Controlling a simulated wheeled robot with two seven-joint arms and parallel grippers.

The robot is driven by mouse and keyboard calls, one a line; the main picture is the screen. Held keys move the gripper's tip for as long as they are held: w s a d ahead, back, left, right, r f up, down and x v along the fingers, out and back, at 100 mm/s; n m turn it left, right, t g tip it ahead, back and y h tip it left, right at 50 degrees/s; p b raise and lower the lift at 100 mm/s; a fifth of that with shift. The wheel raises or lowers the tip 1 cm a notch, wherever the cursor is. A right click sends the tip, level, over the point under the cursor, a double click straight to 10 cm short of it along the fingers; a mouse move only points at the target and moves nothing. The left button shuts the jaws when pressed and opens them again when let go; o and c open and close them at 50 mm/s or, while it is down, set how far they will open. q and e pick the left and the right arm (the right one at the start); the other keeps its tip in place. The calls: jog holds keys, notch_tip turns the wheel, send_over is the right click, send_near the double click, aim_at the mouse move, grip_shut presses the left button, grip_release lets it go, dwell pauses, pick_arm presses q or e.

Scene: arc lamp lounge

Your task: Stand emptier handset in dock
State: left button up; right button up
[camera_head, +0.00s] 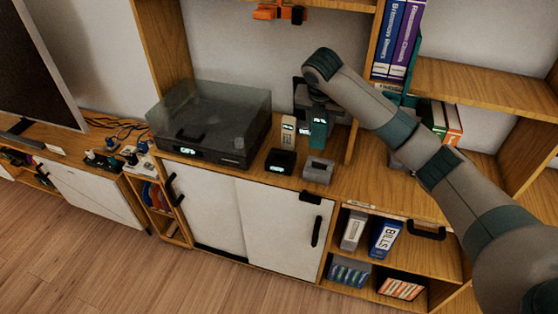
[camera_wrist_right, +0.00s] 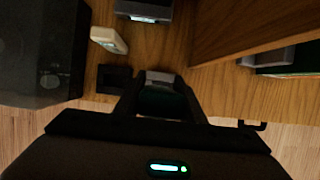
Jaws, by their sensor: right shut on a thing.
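My right gripper (camera_head: 316,108) reaches down over the wooden counter and is shut on a teal handset (camera_head: 318,134), held upright. The handset also shows dark between the fingers in the right wrist view (camera_wrist_right: 162,100). A beige handset (camera_head: 288,133) stands just to its left; the right wrist view shows it too (camera_wrist_right: 108,40). A small grey open-topped block (camera_head: 318,171) sits in front of the held handset, and a black block with a lit display (camera_head: 280,161) sits to its left. I cannot tell which is the dock, or read the charge levels. My left gripper is out of view.
A turntable with a clear cover (camera_head: 212,120) stands left of the handsets. A wooden upright and shelves with books (camera_head: 395,40) rise on the right, near my arm. White cabinet doors (camera_head: 270,215) are below the counter's front edge.

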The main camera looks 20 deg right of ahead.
jog(key=shift+w+a+f, duration=0.1)
jog(key=shift+a, duration=0.15)
jog(key=w+a+f+p, duration=0.1)
jog(key=w+a+f, duration=0.1)
jog(key=a, duration=0.1)
jog(key=w+a+f+p, duration=0.1)
jog(key=w+a+f, duration=0.1)
jog(key=a, duration=0.1)
jog(key=w+a+f+p, duration=0.1)
jog(key=w+a+f, duration=0.1)
jog(key=w, duration=0.1)
jog(key=shift+a+f, duration=0.35)
jog(key=shift+a, duration=0.05)
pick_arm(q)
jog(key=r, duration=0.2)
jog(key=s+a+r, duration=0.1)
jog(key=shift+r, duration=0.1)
pick_arm(e)
jog(key=shift+s+f+p, duration=0.1)
jog(key=shift+f+p, duration=0.75)
jog(key=shift+f, duration=0.8)
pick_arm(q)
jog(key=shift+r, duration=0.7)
pick_arm(e)
jog(key=shift+f, duration=0.4)
jog(key=shift+f, duration=0.15)
jog(key=o, duration=1.1)
